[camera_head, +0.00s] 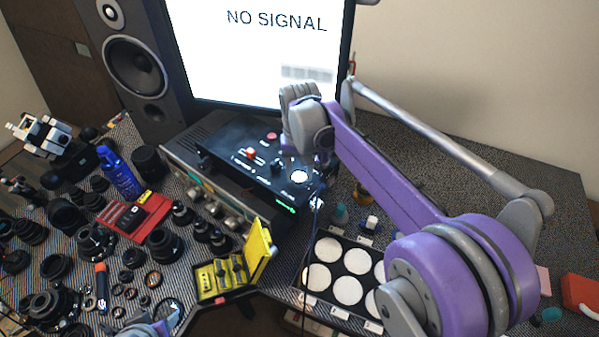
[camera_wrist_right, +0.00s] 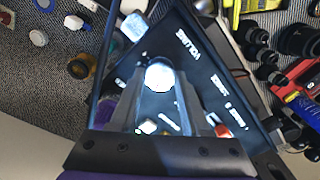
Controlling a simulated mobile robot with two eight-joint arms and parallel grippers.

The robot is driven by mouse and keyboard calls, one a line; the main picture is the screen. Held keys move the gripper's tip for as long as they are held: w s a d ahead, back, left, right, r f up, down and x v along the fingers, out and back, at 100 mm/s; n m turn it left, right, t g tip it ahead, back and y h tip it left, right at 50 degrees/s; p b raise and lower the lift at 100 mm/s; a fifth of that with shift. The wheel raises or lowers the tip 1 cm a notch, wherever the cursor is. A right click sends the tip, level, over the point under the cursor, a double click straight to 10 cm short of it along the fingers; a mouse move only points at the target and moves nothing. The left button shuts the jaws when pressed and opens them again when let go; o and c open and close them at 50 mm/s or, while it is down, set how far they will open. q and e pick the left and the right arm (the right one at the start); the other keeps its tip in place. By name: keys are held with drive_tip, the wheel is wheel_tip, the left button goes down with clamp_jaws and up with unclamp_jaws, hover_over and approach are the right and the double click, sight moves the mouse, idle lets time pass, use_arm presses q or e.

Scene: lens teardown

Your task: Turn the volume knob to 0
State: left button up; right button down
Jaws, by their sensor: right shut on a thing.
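The volume knob (camera_head: 299,176) is a round white knob on the black control box (camera_head: 240,153) in front of the monitor. In the right wrist view the knob (camera_wrist_right: 159,75) sits between the two fingertips, beside the printed word VOLUME. My right gripper (camera_wrist_right: 159,82) is shut on the knob from above. In the head view its arm reaches in from the right and the wrist hides part of the box's right side. The knob's pointer and scale are too small or bright to read. My left gripper is not clearly seen.
A monitor (camera_head: 262,60) reading NO SIGNAL and a speaker (camera_head: 135,62) stand behind. A yellow case (camera_head: 258,243) and many lenses lie to the left and front. A tray with white discs (camera_head: 348,289) lies in front, under my right arm.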

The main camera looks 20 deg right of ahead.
sight(299, 176)
drive_tip(key=n, duration=0.6)
drive_tip(key=shift+n, duration=0.3)
drive_tip(key=n, duration=0.6)
idle(0.4)
drive_tip(key=shift+c, duration=1.8)
unclamp_jaws()
wheel_tip(299, 176, up, 11)
drive_tip(key=shift+p, duration=0.3)
